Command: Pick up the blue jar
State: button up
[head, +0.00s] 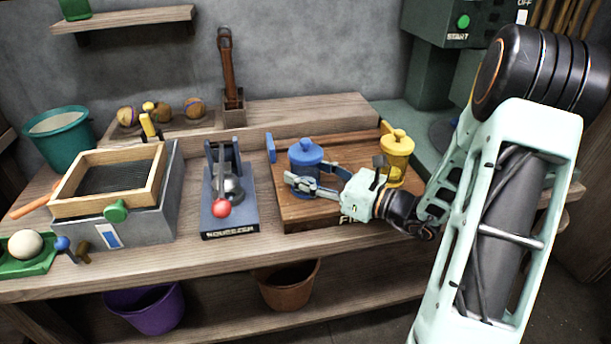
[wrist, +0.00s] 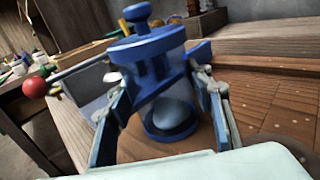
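The blue jar (head: 306,155) stands upright on the wooden board at the middle of the bench. It has a blue knobbed lid and also shows in the wrist view (wrist: 146,48), where it looks tilted and a round blue shape shows low in it. My gripper (head: 308,183) reaches in from the right, low at the jar's front. In the wrist view my gripper's fingers (wrist: 168,95) are spread, one on each side of the jar. Small gaps show beside the jar's base; contact at the fingertips is unclear.
A yellow jar (head: 397,150) stands on the same board (head: 345,148), right of the blue jar and close behind my wrist. The squeezer (head: 229,205) with a red knob is to the left. A wooden-framed box (head: 140,215) and teal bucket (head: 62,140) stand further left.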

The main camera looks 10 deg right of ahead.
aim_at(318, 160)
jog(key=c, duration=0.9)
jog(key=shift+r, duration=0.1)
jog(key=shift+r, duration=0.25)
jog(key=r, duration=0.1)
jog(key=r+p, duration=0.2)
jog(key=shift+s+d+r, duration=0.15)
jog(key=shift+s+r, duration=0.1)
jog(key=shift+r, duration=0.05)
jog(key=shift+s+d+r+p, duration=0.6)
jog(key=shift+s+r+p, duration=0.6)
jog(key=shift+s+r, duration=1.8)
jog(key=shift+s+d+r+p, duration=0.65)
jog(key=shift+s+r+p, duration=0.6)
jog(key=shift+s+r, duration=1.7)
jog(key=shift+s+d+r+p, duration=0.6)
jog(key=shift+s+r+p, duration=0.6)
jog(key=shift+s+r, duration=1.8)
